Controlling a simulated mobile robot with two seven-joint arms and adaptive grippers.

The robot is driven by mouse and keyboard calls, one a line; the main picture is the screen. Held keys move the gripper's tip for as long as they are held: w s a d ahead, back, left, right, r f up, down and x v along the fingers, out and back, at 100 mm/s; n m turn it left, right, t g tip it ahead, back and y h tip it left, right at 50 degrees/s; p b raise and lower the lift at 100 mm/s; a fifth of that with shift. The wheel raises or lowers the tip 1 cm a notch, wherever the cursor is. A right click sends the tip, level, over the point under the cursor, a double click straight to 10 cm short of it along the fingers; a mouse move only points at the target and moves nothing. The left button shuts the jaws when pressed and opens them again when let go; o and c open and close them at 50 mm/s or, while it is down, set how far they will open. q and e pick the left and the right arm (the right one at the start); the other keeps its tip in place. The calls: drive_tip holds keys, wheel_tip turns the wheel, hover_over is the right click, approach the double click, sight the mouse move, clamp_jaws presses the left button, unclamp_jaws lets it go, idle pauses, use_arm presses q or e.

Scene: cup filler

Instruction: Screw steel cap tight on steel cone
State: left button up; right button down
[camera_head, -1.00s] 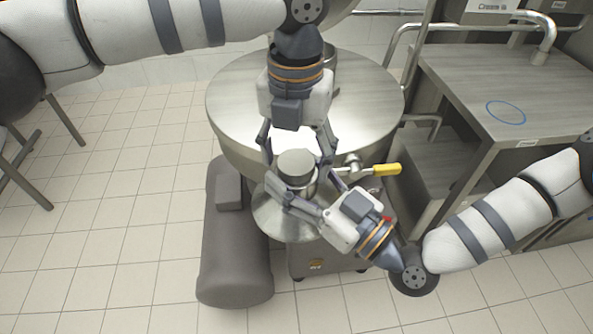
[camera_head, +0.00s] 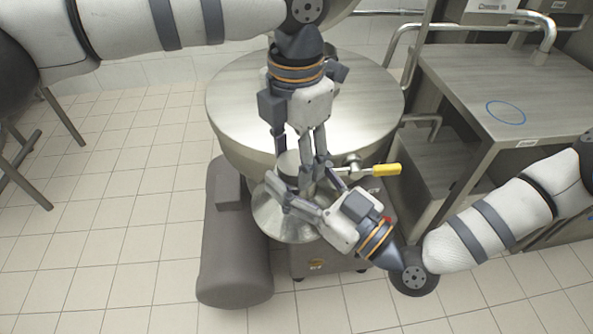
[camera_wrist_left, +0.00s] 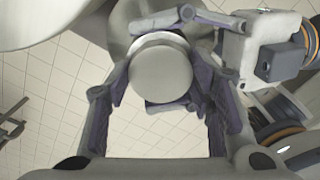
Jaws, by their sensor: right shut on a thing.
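The steel cap (camera_wrist_left: 161,74) shows as a round grey top in the left wrist view, seen from above. In the head view only a part of the cap (camera_head: 289,160) shows beside my left gripper. My left gripper (camera_head: 299,172) reaches down over it; in the wrist view its two fingers (camera_wrist_left: 161,84) stand apart, one on each side close to the rim. Contact cannot be told. My right gripper (camera_head: 309,193) is shut on the steel piece just below the cap, taken as the steel cone.
A flared steel surface (camera_head: 268,222) lies under the grippers. A large round steel vessel (camera_head: 235,100) stands behind, with a yellow-handled valve (camera_head: 386,169) at right.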

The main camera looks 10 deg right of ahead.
use_arm(q)
drive_tip(key=shift+o, duration=1.3)
drive_tip(key=shift+r, duration=2.35)
drive_tip(key=shift+c, duration=0.4)
drive_tip(key=shift+r+n, duration=0.2)
drive_tip(key=shift+n, duration=0.2)
wheel_tip(320, 180, up, 3)
drive_tip(key=n, duration=0.5)
drive_tip(key=shift+n, duration=0.4)
